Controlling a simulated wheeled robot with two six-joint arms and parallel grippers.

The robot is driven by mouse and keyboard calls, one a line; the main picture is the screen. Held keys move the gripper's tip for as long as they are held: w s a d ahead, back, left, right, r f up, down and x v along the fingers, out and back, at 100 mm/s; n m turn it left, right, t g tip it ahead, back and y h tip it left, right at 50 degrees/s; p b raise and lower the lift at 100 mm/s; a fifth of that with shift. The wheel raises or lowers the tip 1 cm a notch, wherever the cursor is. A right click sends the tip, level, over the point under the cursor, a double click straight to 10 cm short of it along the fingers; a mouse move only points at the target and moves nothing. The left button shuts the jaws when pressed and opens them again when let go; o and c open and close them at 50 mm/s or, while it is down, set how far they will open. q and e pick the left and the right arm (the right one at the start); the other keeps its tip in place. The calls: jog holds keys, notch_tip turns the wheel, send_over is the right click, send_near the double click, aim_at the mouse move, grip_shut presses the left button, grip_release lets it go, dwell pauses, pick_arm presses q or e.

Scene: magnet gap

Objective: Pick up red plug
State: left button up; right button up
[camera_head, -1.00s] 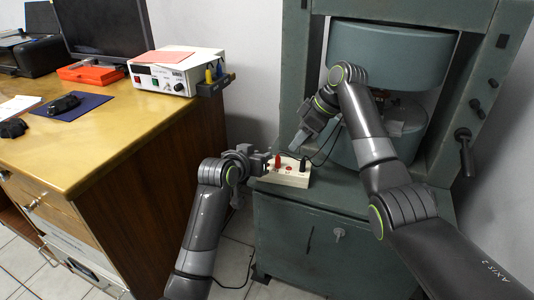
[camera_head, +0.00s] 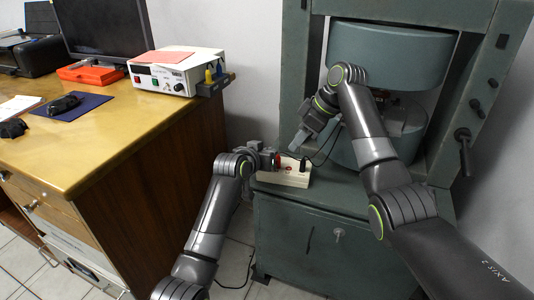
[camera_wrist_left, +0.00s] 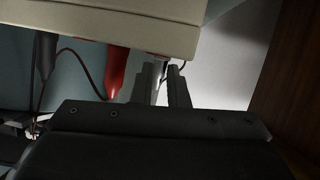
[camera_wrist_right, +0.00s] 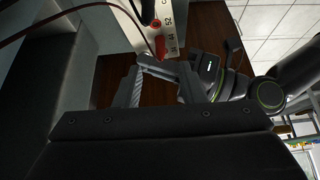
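The red plug (camera_head: 277,160) stands at the left part of the pale terminal block (camera_head: 297,179). In the left wrist view the red plug (camera_wrist_left: 117,70) hangs from the block, to the left of my fingers. The right wrist view also shows the red plug (camera_wrist_right: 160,46), close to my left gripper's fingers.
A dark plug (camera_head: 303,164) with a cable stands at the block's right. The block rests on the green magnet cabinet (camera_head: 320,235). A wooden desk (camera_head: 110,130) with a white power supply (camera_head: 178,72) is at the left. A gap separates desk and cabinet.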

aim_at(280, 158)
jog(key=shift+r, duration=0.3)
jog(key=c, duration=0.3)
jog(key=shift+h, duration=0.7)
jog(key=x, duration=0.3)
jog(key=a+x, duration=0.1)
jog(key=x, duration=0.5)
jog(key=shift+w+a, duration=0.1)
jog(key=shift+a, duration=0.2)
jog(key=shift+c, duration=0.2)
